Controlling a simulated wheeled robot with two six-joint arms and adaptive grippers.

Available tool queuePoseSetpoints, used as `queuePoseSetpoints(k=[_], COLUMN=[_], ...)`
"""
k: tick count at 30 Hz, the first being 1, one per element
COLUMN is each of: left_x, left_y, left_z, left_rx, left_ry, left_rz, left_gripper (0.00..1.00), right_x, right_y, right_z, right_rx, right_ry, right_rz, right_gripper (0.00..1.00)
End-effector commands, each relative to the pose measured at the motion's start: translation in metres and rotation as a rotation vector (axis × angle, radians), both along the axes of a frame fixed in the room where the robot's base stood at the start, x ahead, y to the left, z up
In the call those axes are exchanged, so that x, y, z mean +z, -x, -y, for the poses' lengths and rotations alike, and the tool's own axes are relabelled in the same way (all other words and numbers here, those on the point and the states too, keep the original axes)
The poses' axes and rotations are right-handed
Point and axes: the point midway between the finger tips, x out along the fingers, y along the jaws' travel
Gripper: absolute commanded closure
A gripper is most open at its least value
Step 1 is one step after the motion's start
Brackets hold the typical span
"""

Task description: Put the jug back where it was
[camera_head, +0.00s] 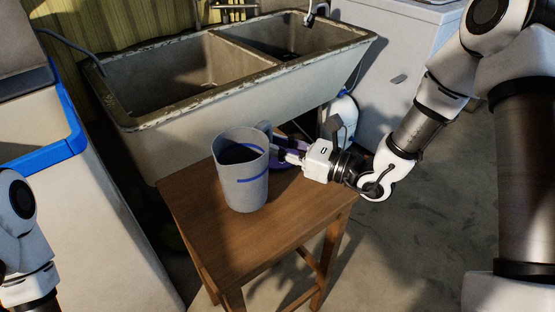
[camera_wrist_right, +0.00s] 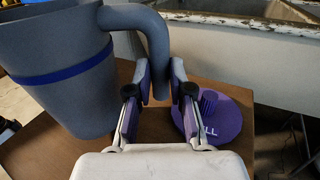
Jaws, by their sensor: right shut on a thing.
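The jug (camera_head: 240,185) is grey with a blue band and an open top. It is upright at the wooden stool (camera_head: 265,240); I cannot tell whether its base touches the seat. My right gripper (camera_head: 283,152) comes in from the right and is shut on the jug's handle. In the right wrist view the handle (camera_wrist_right: 158,60) hangs between the two fingers (camera_wrist_right: 160,85), and the jug body (camera_wrist_right: 65,75) is to the left. My left arm shows at the lower left edge of the head view, but its gripper is out of the picture.
A purple round lid (camera_wrist_right: 215,120) with a ribbed knob lies on the stool beside the gripper. A worn double sink (camera_head: 150,115) stands behind the stool. A white bin with a blue rim (camera_head: 40,158) is at left. A white appliance (camera_head: 395,50) is at back right.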

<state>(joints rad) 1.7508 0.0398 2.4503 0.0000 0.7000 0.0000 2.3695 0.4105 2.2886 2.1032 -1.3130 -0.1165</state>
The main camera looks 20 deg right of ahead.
Motion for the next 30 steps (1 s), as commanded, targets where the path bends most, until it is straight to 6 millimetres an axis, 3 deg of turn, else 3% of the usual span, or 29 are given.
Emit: queuePoseSetpoints(k=[1, 3, 14, 15, 17, 30], left_x=[-0.006, -0.008, -0.012, -0.011, -0.010, -0.005], left_y=[0.000, 0.000, 0.000, 0.000, 0.000, 0.000], left_z=[0.000, 0.000, 0.000, 0.000, 0.000, 0.000], left_rx=[0.000, 0.000, 0.000, 0.000, 0.000, 0.000], left_ry=[0.000, 0.000, 0.000, 0.000, 0.000, 0.000], left_rz=[0.000, -0.001, 0.000, -0.001, -0.001, 0.000], left_gripper=[0.00, 0.00, 0.00, 0.00, 0.00, 0.00], right_x=[-0.017, -0.028, -0.034, -0.033, -0.033, -0.029], right_y=[0.001, 0.001, 0.002, 0.002, 0.002, 0.006], right_z=[0.000, 0.000, 0.000, 0.000, 0.000, 0.006], right_rx=[0.000, 0.000, 0.000, 0.000, 0.000, -0.004], right_ry=[-0.002, -0.001, -0.001, -0.001, -0.001, -0.004], right_rz=[-0.010, -0.008, -0.004, -0.004, -0.004, -0.006], right_gripper=[1.00, 1.00, 1.00, 0.72, 0.55, 0.55])
